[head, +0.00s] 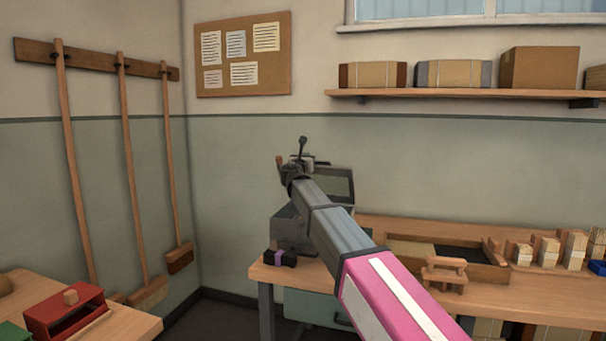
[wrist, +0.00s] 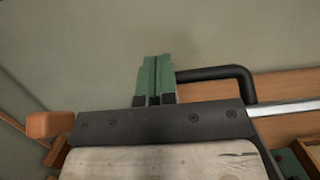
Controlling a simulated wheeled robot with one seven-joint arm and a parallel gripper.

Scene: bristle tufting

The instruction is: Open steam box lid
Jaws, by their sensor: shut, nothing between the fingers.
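The grey steam box (head: 287,232) stands on the left end of the bench, partly hidden by my arm. Its dark-framed lid (head: 341,184) appears raised, standing up at the back of the box. In the wrist view, a dark bar with screws (wrist: 200,120) runs along the edge of a pale, stained panel (wrist: 165,163), which seems to be the lid. A black bent handle (wrist: 238,72) sticks out beyond the bar. My gripper (wrist: 155,68) has green fingers that are shut and empty, just beyond the bar and left of the handle. I cannot tell whether they touch it.
A small black and purple item (head: 281,259) lies at the bench's front left corner. A wooden stand (head: 444,273) and several bristle blocks (head: 548,248) are to the right. A red box (head: 68,312) sits on a separate table at left. Long brooms (head: 130,180) hang on the left wall.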

